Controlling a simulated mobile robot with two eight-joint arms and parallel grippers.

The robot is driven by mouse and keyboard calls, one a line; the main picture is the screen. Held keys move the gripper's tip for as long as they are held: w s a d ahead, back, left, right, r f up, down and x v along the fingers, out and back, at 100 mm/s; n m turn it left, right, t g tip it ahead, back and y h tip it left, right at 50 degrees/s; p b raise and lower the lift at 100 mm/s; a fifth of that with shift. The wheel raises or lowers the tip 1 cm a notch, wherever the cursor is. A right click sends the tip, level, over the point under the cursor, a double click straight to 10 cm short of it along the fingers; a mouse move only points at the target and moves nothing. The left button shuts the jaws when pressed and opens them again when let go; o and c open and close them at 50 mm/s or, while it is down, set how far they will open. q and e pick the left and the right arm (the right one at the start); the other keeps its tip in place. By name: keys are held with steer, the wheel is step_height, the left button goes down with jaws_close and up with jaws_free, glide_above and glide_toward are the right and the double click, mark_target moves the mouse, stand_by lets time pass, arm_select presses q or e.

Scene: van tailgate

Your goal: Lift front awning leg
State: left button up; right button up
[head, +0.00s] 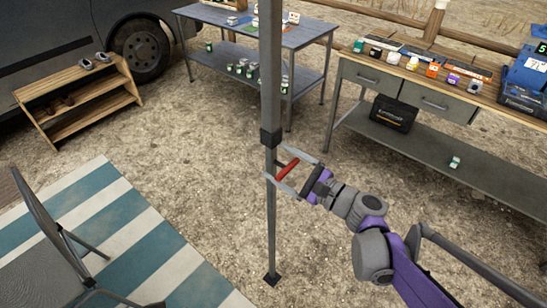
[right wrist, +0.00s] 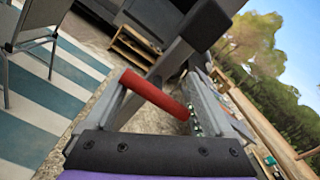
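The awning leg (head: 271,220) is an upright grey pole with a black collar (head: 271,138) and a dark foot (head: 271,279) on the gravel. It also shows in the right wrist view as a large tilted grey bar (right wrist: 172,60). A red grip bar (head: 288,169) is beside the pole, just below the collar; its attachment is hidden. In the right wrist view the red bar (right wrist: 155,94) lies slantwise between my fingers. My right gripper (head: 275,164) is spread wide around the red bar, its tips near the pole. My left gripper is out of view.
A work table with drawers (head: 440,103) stands at the right, and a smaller two-shelf table (head: 308,36) behind the pole. A striped mat (head: 110,215) and folding chair (head: 45,230) are at the left. A wooden shoe rack (head: 83,100) stands by the van. Gravel around the foot is clear.

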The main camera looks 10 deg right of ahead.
steer(key=v, duration=0.8)
steer(key=shift+d, duration=0.2)
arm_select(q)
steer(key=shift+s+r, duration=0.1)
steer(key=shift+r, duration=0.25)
arm_select(e)
steer(key=s+a+f+n+g+h, duration=0.4)
steer(key=s+a+f+n+g, duration=0.3)
steer(key=s+f+n, duration=0.4)
steer(key=s+d+f+n+g+h, duration=0.2)
steer(key=s+d+f+n+h, duration=0.45)
steer(key=n, duration=0.45)
arm_select(q)
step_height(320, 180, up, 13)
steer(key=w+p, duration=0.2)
steer(key=p, duration=1)
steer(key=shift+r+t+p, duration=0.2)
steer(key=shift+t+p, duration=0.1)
arm_select(e)
step_height(320, 180, up, 14)
steer(key=w, duration=0.2)
steer(key=shift+w+d, duration=0.15)
steer(key=shift+w, duration=0.1)
